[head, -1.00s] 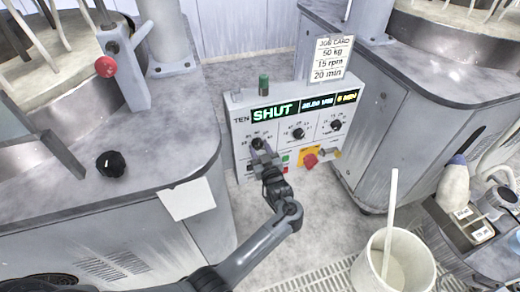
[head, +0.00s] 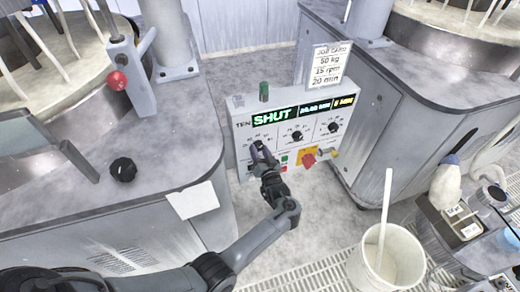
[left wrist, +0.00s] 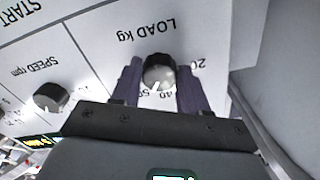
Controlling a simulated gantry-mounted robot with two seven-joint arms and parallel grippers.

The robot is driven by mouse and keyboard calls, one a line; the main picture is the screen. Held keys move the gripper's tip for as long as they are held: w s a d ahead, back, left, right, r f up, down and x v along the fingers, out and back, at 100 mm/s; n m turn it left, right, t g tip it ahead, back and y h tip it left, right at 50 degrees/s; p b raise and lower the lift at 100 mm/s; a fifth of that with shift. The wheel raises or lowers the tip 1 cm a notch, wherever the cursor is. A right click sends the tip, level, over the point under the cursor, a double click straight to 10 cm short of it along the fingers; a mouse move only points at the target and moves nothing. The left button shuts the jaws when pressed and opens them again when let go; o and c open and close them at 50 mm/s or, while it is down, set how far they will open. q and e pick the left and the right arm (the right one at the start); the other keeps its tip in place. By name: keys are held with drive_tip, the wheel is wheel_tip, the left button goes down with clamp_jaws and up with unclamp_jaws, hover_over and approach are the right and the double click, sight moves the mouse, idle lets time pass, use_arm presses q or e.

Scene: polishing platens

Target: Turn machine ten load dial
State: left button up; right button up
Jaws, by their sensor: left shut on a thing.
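The machine ten control box (head: 240,150) stands between two grey machines in the head view. Its display (head: 300,109) reads SHUT in green, with smaller figures beside it. The load dial (left wrist: 158,72), a dark knob with a pale pointer, shows upside down in the left wrist view under the printing LOAD kg. My left gripper (left wrist: 159,82) has its purple fingers on both sides of the dial and is shut on it. In the head view the left gripper (head: 262,152) covers much of the dial. My right gripper is not in view.
The speed dial (head: 297,137) and a third dial (head: 334,127) sit to the right. Below them is a red switch (head: 308,159) on a yellow plate. A job card (head: 331,66) reads 50 kg, 15 rpm, 20 min. A white bucket (head: 411,262) stands at front right.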

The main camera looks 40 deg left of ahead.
use_arm(q)
drive_tip(key=shift+m, duration=0.3)
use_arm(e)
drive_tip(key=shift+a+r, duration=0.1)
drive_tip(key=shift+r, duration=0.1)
use_arm(q)
drive_tip(key=o, duration=1.1)
drive_tip(key=shift+c, duration=0.2)
drive_tip(key=shift+d, duration=0.1)
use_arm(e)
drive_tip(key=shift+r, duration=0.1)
